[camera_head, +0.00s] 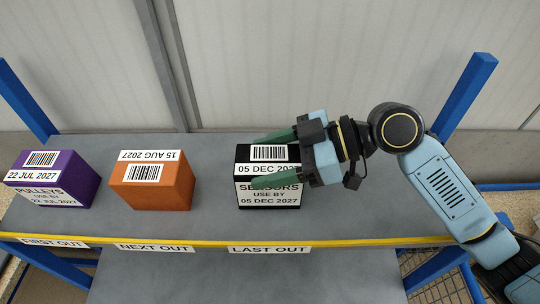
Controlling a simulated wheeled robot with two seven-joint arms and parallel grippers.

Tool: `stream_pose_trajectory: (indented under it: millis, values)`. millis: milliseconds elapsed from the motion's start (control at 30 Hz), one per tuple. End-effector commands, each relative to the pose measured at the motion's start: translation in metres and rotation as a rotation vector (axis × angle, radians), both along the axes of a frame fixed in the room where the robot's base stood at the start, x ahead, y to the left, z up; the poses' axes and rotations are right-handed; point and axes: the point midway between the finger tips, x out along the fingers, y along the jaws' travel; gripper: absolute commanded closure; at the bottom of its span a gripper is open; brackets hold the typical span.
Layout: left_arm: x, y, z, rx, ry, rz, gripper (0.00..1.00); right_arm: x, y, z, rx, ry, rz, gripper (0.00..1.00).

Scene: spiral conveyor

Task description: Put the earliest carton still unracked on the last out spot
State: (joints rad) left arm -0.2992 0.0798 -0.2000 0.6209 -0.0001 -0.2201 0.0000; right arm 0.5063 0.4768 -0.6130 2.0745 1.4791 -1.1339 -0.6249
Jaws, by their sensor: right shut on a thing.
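My right gripper (274,159) comes in from the right and is shut on a black carton (268,190), its green fingers along the carton's far and near sides. The carton reads SENSORS, USE BY 05 DEC 2027, and is on the shelf behind the LAST OUT label (269,249). A purple carton (52,180) reading PULLEYS, 22 JUL 2027, sits behind the FIRST OUT label (54,242). An orange carton (152,186) with an upside-down 15 AUG 2027 sits behind the NEXT OUT label (154,248). My left gripper is not in view.
The grey shelf (360,212) has a yellow front edge (350,243) and blue posts (466,95) at its sides. The shelf right of the black carton is bare. A lower grey shelf (250,280) shows below. A pale wall stands behind.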

Motion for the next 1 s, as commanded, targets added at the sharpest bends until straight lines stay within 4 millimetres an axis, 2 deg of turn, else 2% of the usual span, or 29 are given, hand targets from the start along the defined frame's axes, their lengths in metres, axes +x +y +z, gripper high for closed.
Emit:
stream_pose_trajectory:
  millis: [33,67,233,733,867,1000]
  values:
    - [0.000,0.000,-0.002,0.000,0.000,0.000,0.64,0.000,0.000,-0.001,0.001,0.000,0.000,0.67]
    - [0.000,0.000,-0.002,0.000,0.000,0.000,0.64,0.000,0.000,-0.001,0.001,0.000,0.000,0.35]
    - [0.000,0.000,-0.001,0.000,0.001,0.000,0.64,0.000,0.000,-0.001,0.001,0.000,0.000,0.13]
    - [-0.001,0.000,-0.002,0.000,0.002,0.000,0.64,0.000,-0.004,0.000,-0.001,0.001,-0.001,0.11]
    - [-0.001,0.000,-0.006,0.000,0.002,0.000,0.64,0.001,-0.020,0.005,-0.002,-0.002,-0.002,0.11]
    - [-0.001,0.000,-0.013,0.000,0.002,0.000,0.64,0.001,-0.048,0.015,-0.004,-0.003,-0.004,0.11]
